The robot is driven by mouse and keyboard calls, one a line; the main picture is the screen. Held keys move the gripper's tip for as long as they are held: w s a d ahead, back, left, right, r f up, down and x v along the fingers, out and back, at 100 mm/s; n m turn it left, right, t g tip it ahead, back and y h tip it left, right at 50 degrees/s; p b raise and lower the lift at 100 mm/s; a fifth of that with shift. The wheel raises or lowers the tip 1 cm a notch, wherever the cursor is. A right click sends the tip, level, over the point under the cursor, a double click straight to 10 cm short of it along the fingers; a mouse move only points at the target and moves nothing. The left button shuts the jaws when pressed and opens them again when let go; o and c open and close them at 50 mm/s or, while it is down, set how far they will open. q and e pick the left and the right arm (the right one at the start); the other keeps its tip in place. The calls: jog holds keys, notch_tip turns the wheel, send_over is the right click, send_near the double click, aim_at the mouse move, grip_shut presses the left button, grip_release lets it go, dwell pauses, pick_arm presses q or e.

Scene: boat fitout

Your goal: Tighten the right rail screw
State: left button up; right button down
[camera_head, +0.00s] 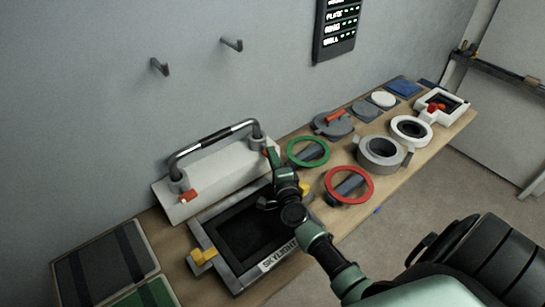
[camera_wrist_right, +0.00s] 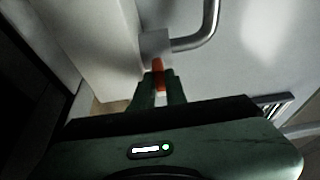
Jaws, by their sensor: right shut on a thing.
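A curved metal rail (camera_head: 213,138) with a dark middle stands on a white plate (camera_head: 222,172) by the wall. The red left rail screw (camera_head: 188,196) sits at its left foot. My right gripper (camera_head: 272,154) is at the rail's right foot. In the right wrist view its fingers are shut on the orange-red right rail screw (camera_wrist_right: 158,72), which sticks out from the grey foot block (camera_wrist_right: 154,44). The fingers hide part of the screw. My left gripper is not in view.
The skylight frame (camera_head: 265,266) with yellow latches lies below my right arm. Green (camera_head: 308,152) and red (camera_head: 349,185) ring handwheels, grey and white round fittings stand to the right on the bench. Dark panels (camera_head: 104,265) lie at the left. Two wall hooks (camera_head: 232,44) are above.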

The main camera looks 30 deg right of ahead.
jog(key=shift+r+m+p, duration=0.15)
jog(key=shift+m+p, duration=0.25)
jog(key=shift+p, duration=0.35)
jog(key=m+g+y+p, duration=0.1)
jog(key=m+p, duration=0.1)
jog(key=p, duration=0.2)
jog(key=m+g+y+p, duration=0.1)
jog(key=m+p, duration=0.1)
jog(key=p, duration=0.2)
jog(key=m+p, duration=0.3)
jog(key=p, duration=0.1)
jog(key=shift+d+r+g+y, duration=0.15)
jog(key=shift+r+g+y, duration=0.25)
jog(key=shift+d+f+m+y+b, duration=0.15)
jog(key=shift+d+m+y, duration=0.1)
jog(key=shift+m+y, duration=1.85)
jog(key=shift+d+f+m+y+b, duration=0.15)
jog(key=shift+m+y, duration=0.95)
jog(key=shift+m, duration=1.85)
jog(key=shift+d+f+m+y, duration=0.25)
jog(key=shift+m+y, duration=1.35)
jog(key=shift+m, duration=0.95)
jog(key=c, duration=1.4)
grip_release()
jog(key=shift+r, duration=0.1)
jog(key=shift+c, duration=0.2)
jog(key=shift+d, duration=0.1)
